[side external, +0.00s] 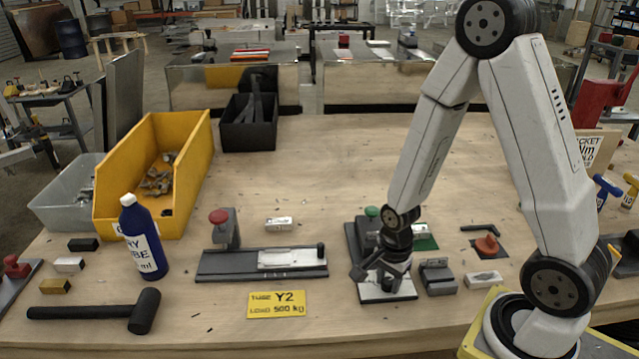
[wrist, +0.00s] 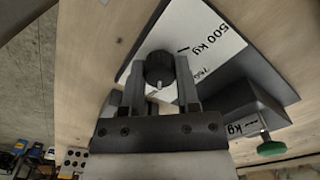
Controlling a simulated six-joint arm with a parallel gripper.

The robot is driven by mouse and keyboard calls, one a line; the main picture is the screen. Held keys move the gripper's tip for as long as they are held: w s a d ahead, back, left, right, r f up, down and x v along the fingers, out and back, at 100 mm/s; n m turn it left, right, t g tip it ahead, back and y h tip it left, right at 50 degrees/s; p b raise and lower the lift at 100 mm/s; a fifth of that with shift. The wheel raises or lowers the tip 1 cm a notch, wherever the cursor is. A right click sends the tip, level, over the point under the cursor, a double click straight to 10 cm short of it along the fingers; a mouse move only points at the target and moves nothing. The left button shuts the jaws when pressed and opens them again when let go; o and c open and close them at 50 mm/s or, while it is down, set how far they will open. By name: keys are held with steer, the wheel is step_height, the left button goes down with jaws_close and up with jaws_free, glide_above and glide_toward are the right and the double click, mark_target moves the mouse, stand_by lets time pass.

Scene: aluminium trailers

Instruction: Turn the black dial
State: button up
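The black dial (wrist: 159,66) is a round knob on a plate with a white "500 kg" label (wrist: 205,38). In the wrist view it lies between the two fingers of my gripper (wrist: 160,78), close to both. Any gap on either side is too small to judge clearly. In the side view my gripper (side external: 382,272) points down over the white-labelled fixture plate (side external: 399,296), at the fixture's front. The dial is mostly hidden there by the dark fingers. The fingers stand apart, one on each side of the dial.
A green button (wrist: 272,148) sits on the block beside the dial. A grey block (side external: 438,278) and a red knob (side external: 487,245) stand to the right. A fixture with a red button (side external: 219,216), a yellow tag (side external: 277,304) and a blue bottle (side external: 143,240) are to the left.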

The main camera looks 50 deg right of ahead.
jaws_close()
steer(key=shift+n, duration=0.4)
steer(key=n, duration=1)
steer(key=shift+n, duration=0.3)
steer(key=n, duration=1.2)
steer(key=shift+n, duration=0.3)
